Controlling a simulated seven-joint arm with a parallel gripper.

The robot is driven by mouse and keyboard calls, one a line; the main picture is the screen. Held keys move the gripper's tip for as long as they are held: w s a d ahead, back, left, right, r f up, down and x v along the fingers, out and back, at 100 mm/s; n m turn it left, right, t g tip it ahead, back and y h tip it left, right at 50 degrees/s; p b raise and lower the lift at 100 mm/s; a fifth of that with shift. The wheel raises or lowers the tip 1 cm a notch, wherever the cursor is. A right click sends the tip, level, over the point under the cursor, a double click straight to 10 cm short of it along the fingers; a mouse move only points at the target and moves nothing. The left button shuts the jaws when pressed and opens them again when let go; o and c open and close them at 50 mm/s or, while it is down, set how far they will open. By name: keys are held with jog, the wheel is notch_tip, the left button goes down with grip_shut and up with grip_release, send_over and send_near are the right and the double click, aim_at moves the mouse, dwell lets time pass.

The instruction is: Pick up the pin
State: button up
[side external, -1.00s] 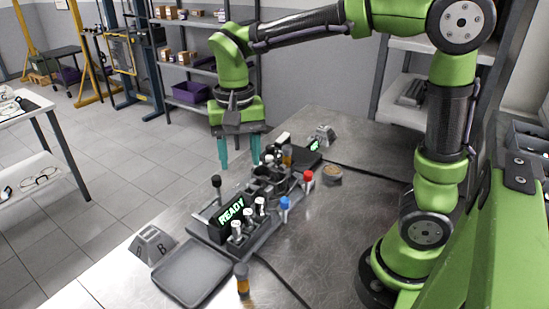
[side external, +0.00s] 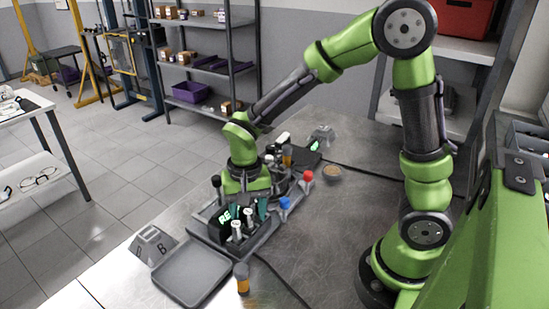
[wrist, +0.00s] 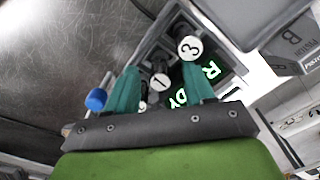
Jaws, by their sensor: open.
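My gripper (side external: 244,208) is low over the black fixture (side external: 262,240), in front of its lit display (side external: 226,216). In the wrist view its two teal fingers (wrist: 160,72) are apart. A dark cylinder with a white top marked 1 (wrist: 160,80) shows between them. One marked 3 (wrist: 189,48) is near the right fingertip. Two white-topped cylinders also stand in the side view, one nearer (side external: 237,231) and one farther (side external: 249,217). I cannot tell for certain which part is the pin. A small pale part by the left finger is mostly hidden.
A blue-capped part (side external: 284,203) and a red-capped part (side external: 308,176) stand right of the fixture. The bench at right is mostly clear.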

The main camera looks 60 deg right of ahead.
jog(key=shift+f, duration=0.6)
grip_shut()
jog(key=shift+r, duration=0.15)
